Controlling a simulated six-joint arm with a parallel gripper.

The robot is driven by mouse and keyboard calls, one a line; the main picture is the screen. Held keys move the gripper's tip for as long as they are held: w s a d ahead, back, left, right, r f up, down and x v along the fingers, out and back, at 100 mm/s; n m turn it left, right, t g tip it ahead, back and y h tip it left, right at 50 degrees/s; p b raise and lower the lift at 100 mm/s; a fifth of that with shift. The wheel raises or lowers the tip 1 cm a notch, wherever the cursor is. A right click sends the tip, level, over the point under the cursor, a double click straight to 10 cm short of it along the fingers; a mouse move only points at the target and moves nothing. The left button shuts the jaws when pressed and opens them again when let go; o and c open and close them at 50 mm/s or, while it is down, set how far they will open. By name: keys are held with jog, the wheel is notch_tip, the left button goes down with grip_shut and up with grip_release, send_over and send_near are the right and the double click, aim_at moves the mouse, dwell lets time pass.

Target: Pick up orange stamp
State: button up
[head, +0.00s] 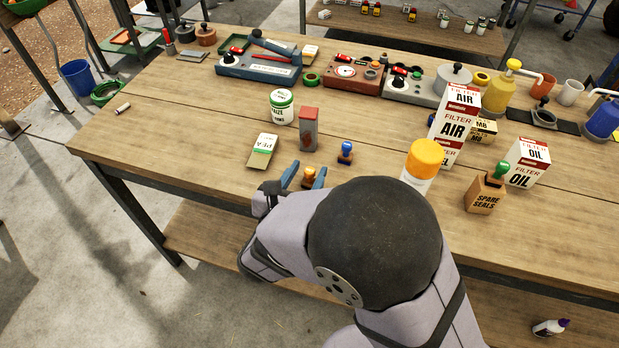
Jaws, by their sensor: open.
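The orange stamp (309,173) has a rounded orange knob and stands near the front edge of the workbench (185,150). Its lower part is hidden behind my arm. My gripper (304,176) is open, with its blue fingertips to the left and right of the stamp in the picture. I cannot tell whether either finger touches it.
A blue stamp (346,153) stands just right of the gripper. Behind are a grey-red box (308,130), a PEA packet (263,150) and a green-lidded tin (282,107). An orange-capped bottle (423,160) and a SPARE SEALS box (484,198) with a green stamp (498,171) stand right. The bench's left front is clear.

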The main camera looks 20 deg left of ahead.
aim_at(311, 169)
jog(key=shift+d+p+x, duration=0.2)
jog(key=shift+p+x, duration=0.25)
jog(key=shift+x, duration=1.9)
grip_shut()
